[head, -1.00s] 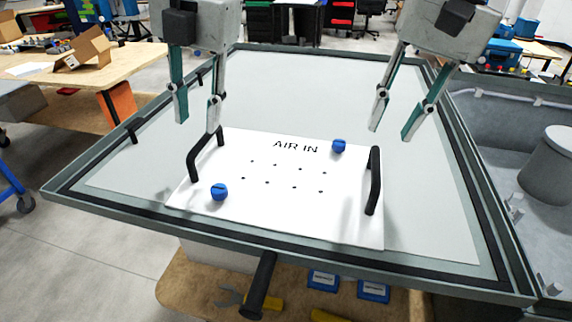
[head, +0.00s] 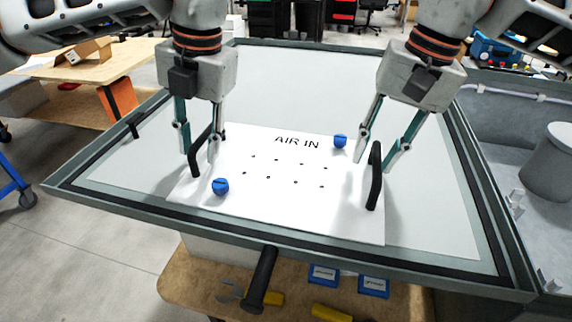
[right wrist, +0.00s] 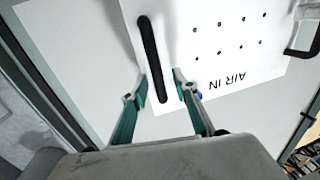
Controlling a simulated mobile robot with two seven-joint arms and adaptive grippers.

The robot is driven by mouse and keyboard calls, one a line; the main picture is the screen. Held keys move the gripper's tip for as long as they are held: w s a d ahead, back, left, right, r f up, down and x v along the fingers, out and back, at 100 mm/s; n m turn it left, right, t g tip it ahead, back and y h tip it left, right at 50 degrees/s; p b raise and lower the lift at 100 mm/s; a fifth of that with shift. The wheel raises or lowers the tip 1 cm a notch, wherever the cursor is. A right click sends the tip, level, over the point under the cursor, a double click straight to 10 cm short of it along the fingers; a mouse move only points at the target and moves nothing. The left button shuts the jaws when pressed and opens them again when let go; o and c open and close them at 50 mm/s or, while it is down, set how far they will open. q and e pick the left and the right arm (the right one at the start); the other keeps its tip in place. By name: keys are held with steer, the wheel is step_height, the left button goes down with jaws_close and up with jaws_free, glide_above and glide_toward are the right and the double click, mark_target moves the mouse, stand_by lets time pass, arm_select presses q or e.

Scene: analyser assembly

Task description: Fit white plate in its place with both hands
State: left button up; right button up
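The white plate (head: 285,215) lies on the light panel of the large framed tray, with "AIR IN" lettering, several small holes, two blue knobs and a black handle at each side. My left gripper (head: 204,172) is open, its fingers on either side of the left handle (head: 200,150). My right gripper (head: 374,163) is open at the right handle (head: 374,178). In the right wrist view the open fingers (right wrist: 160,85) stand on either side of that handle (right wrist: 152,60), apart from it. The blue knobs (head: 220,186) and (head: 340,141) sit on the plate.
The tray's raised grey rim (head: 150,210) surrounds the panel. A grey basin (head: 520,190) stands at the right. A lower wooden shelf (head: 200,285) holds tools and blue boxes in front. The panel behind the plate is clear.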

arm_select(q)
jaws_close()
arm_select(e)
jaws_close()
arm_select(q)
steer(key=shift+r, duration=0.25)
arm_select(e)
steer(key=shift+r, duration=0.25)
